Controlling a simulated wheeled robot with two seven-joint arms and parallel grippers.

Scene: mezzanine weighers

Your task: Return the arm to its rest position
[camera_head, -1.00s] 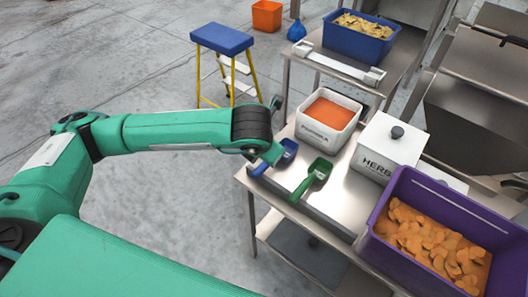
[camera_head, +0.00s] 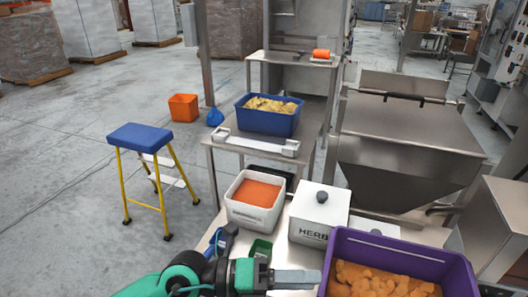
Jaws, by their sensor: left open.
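My left arm is green and comes in along the bottom of the head view. Its left gripper (camera_head: 297,279) points right, in front of the steel table's near part, with its grey fingers close to the purple bin (camera_head: 405,248). I see nothing held in it; it is open. A green scoop (camera_head: 260,249) and a blue scoop (camera_head: 226,238) lie on the table just behind the arm and are partly hidden by it. My right gripper is not in view.
On the steel table (camera_head: 209,234) stand a white tub (camera_head: 250,213) of orange powder and a white lidded herb box (camera_head: 318,232). The purple bin holds orange slices. Behind is a blue bin (camera_head: 268,121) of yellow pieces. A blue-topped step stool (camera_head: 140,137) stands left on open floor.

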